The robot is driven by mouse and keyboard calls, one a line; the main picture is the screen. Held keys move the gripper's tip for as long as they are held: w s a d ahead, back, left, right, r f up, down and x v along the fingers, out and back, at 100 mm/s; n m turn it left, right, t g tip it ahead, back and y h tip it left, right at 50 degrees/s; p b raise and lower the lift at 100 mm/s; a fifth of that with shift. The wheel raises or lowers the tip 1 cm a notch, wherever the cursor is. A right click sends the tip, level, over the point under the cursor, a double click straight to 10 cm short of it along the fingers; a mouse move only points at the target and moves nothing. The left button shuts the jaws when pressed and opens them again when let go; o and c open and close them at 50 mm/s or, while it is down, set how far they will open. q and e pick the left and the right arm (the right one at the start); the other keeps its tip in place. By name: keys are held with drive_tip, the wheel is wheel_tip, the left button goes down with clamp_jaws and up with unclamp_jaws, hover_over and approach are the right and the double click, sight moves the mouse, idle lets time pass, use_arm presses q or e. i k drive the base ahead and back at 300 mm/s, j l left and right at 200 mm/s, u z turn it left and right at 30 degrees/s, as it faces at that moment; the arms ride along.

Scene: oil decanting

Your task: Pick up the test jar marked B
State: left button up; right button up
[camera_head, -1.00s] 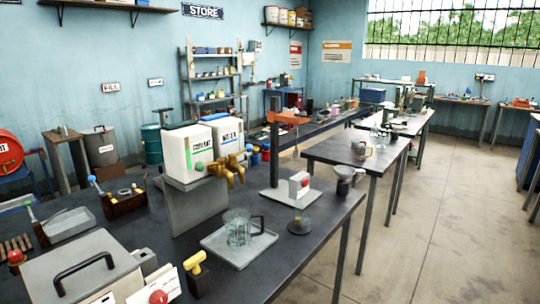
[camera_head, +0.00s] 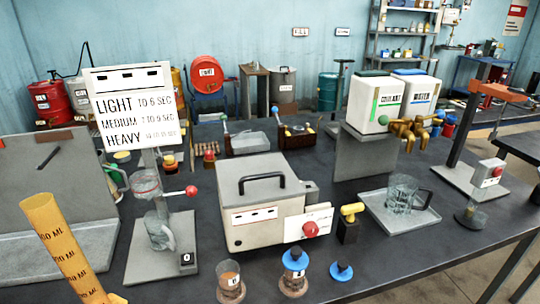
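Two small test jars stand at the front edge of the dark bench. The left jar (camera_head: 230,283) is open, clear, with brown contents and a tag too small to read surely. I cannot read a clear B on either jar. A separate blue lid (camera_head: 341,271) with a knob lies on the bench to their right. Neither of my grippers is in view.
Behind the jars is a grey box with a black handle (camera_head: 264,198). A measuring cylinder (camera_head: 62,245) leans at front left, near a viscosity cup stand (camera_head: 160,225). A tray (camera_head: 380,212) with a glass jug (camera_head: 402,194) and the coolant and water containers (camera_head: 378,103) are right.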

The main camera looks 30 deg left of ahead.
sight(231, 289)
drive_tip(key=u, duration=1.35)
